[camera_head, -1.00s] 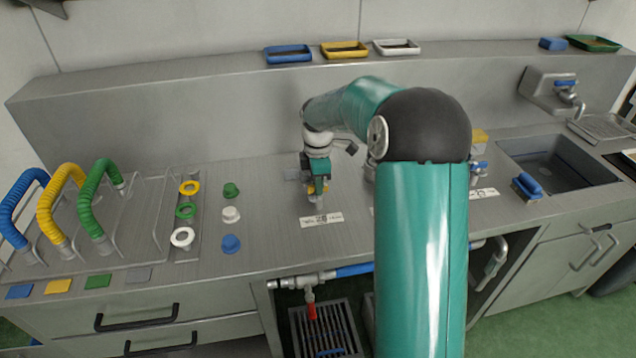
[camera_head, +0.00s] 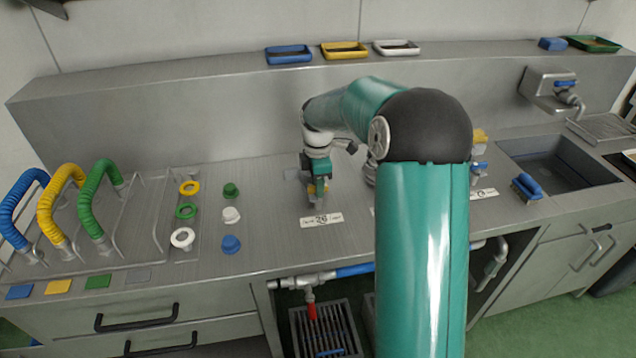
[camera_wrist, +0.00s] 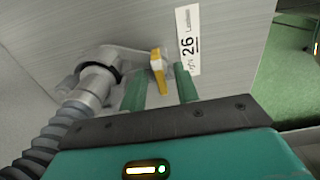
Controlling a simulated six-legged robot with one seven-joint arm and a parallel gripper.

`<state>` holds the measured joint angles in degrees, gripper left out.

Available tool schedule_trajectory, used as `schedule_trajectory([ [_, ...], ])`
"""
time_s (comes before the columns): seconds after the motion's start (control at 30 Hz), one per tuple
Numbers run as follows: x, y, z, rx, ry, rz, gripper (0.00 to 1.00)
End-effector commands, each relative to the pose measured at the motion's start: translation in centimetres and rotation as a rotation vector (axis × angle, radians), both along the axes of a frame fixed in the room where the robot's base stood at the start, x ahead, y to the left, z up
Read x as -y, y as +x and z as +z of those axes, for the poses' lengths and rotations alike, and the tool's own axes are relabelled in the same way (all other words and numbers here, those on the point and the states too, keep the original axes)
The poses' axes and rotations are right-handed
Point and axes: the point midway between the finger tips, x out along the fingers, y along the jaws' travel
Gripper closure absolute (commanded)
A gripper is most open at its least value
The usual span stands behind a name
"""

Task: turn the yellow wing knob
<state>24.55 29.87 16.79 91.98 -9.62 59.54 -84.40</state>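The yellow wing knob (camera_wrist: 158,72) sits on a grey metal valve (camera_wrist: 98,78) on the steel counter, in the wrist view. My gripper (camera_wrist: 161,84) has its two green fingers apart, one on each side of the knob's wing. A gap shows between the wing and the right finger; the left finger is closer, and I cannot tell if it touches. In the head view my gripper (camera_head: 317,192) is low over the counter behind the label 26 (camera_head: 321,220), and it mostly hides the knob.
A ribbed grey hose (camera_wrist: 42,140) runs to the valve's left. Left on the counter are small rings and knobs (camera_head: 231,215) and coloured hoses (camera_head: 100,200). A sink (camera_head: 560,165) and blue brush (camera_head: 527,187) are at the right. My arm hides the middle.

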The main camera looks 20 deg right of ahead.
Motion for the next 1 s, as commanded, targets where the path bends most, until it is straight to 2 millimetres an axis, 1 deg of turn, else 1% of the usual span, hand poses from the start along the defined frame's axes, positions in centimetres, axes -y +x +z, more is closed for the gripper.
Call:
schedule_trajectory([
  [0.17, 0.0, 0.1, 1.6, 0.003, -0.002, 0.0, 0.69],
  [0.27, 0.0, 0.1, 3.5, 0.005, -0.002, 0.0, 0.69],
  [0.5, 0.0, 0.1, 8.9, 0.005, -0.001, 0.0, 0.69],
  [0.6, 0.0, 0.1, 10.9, 0.004, -0.002, 0.0, 0.69],
  [0.7, 0.0, 0.1, 12.4, 0.003, -0.002, 0.0, 0.69],
  [0.83, 0.0, 0.0, 13.5, 0.002, 0.0, 0.0, 0.69],
  [1.0, 0.0, 0.0, 13.8, 0.001, 0.0, 0.0, 0.69],
])
